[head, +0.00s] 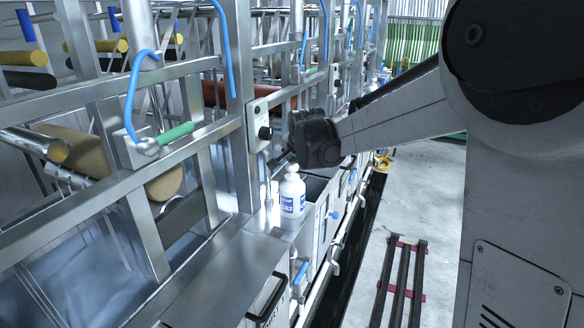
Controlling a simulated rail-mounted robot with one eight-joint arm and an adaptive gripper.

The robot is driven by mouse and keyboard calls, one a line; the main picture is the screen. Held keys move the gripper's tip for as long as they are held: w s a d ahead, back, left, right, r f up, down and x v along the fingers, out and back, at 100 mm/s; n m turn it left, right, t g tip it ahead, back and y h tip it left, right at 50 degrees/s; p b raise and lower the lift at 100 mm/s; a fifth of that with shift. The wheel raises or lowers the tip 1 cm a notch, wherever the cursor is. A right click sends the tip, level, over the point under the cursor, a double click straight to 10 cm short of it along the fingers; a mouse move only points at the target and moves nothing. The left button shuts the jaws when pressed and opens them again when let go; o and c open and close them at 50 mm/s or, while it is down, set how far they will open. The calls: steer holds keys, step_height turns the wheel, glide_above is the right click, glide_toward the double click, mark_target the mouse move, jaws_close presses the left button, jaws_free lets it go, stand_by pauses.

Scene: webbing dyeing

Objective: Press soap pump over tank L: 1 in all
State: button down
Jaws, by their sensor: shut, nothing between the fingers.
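A white soap pump bottle (292,195) with a blue label stands upright on the metal ledge near the middle of the head view. My gripper (283,160) is at the end of my arm, just above and beside the top of the bottle. The gripper is shut with nothing in it. The wrist partly hides the fingers and the pump head, so I cannot tell whether they touch. I cannot read which tank is tank L.
A steel frame post (238,110) and a control box with a black knob (262,133) stand close to the gripper's left. Rollers (95,150) fill the machine at left. Dark bars (400,285) lie on the floor. The grey floor (430,200) right of the tanks has free room.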

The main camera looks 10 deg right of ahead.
steer(key=shift+f+b, duration=0.7)
steer(key=shift+f, duration=0.25)
stand_by(1.1)
steer(key=shift+r, duration=0.15)
stand_by(0.3)
steer(key=shift+r+p, duration=0.75)
steer(key=shift+r, duration=0.5)
steer(key=shift+r+p, duration=1.35)
steer(key=shift+r, duration=1.15)
steer(key=s+f+n+g+b, duration=0.15)
steer(key=s+n+b, duration=0.3)
steer(key=s, duration=1.65)
steer(key=s+f+n+b, duration=0.2)
steer(key=s+f+b, duration=0.1)
steer(key=s+f, duration=0.4)
steer(key=s+f+n+b, duration=0.3)
steer(key=s+f, duration=0.4)
steer(key=s, duration=0.7)
steer(key=shift+g, duration=0.35)
